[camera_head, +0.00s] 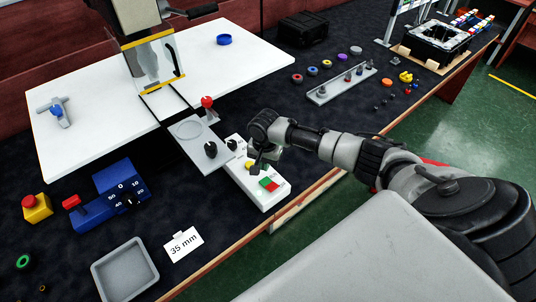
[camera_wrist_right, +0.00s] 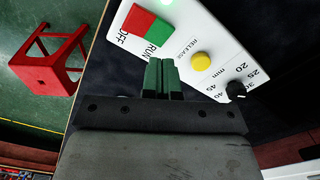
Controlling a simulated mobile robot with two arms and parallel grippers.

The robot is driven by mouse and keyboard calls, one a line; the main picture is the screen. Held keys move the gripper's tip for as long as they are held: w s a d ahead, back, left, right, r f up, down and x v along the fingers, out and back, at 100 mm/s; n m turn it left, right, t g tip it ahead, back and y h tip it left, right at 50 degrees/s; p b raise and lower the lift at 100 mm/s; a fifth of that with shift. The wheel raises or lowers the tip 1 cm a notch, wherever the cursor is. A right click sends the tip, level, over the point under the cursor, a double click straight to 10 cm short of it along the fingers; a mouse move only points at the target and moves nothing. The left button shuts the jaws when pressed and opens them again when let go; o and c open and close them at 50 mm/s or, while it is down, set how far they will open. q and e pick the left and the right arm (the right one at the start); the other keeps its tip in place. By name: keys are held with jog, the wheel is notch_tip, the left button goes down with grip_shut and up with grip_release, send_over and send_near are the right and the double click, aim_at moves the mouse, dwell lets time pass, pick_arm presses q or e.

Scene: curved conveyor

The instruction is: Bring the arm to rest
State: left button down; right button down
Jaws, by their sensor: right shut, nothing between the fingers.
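My right arm comes in from the right in the head view. Its gripper (camera_head: 256,168) is over the white control box (camera_head: 246,184). In the right wrist view the two green fingertips (camera_wrist_right: 162,78) are together and empty. They point at the box, close to its RUN button (camera_wrist_right: 158,31) and yellow RELEASE button (camera_wrist_right: 201,60); I cannot tell whether they touch it. A red OFF button (camera_wrist_right: 136,24) and a black mm dial (camera_wrist_right: 236,90) also show on the box. My left gripper is out of view.
A white-topped machine table (camera_head: 90,110) stands at the left. A blue dial unit (camera_head: 112,195), grey tray (camera_head: 126,268) and 35 mm card (camera_head: 184,244) lie near the front. A peg rack (camera_head: 340,84) and small parts are behind the arm. A red stool (camera_wrist_right: 48,60) stands on the floor.

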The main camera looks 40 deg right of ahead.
jog(key=shift+a+r, duration=0.1)
dwell(0.5)
jog(key=s+a+n+t+y, duration=0.1)
jog(key=s+a+n+y, duration=0.1)
jog(key=s+a+n, duration=1.1)
jog(key=s+d+r+t+h, duration=0.1)
jog(key=s+r, duration=0.3)
jog(key=s, duration=0.3)
jog(key=s+d+r+t+h, duration=0.1)
jog(key=s+r+t, duration=0.1)
jog(key=s+r, duration=0.45)
notch_tip(320, 180, down, 30)
jog(key=s+g+b, duration=0.2)
jog(key=b, duration=0.1)
jog(key=s+d+f+g+b, duration=0.1)
jog(key=s+d+f+b, duration=0.1)
jog(key=s+f, duration=1.4)
notch_tip(320, 180, down, 3)
jog(key=shift+s+d+f+n, duration=0.1)
jog(key=shift+s+d+n, duration=0.05)
jog(key=shift+n, duration=0.15)
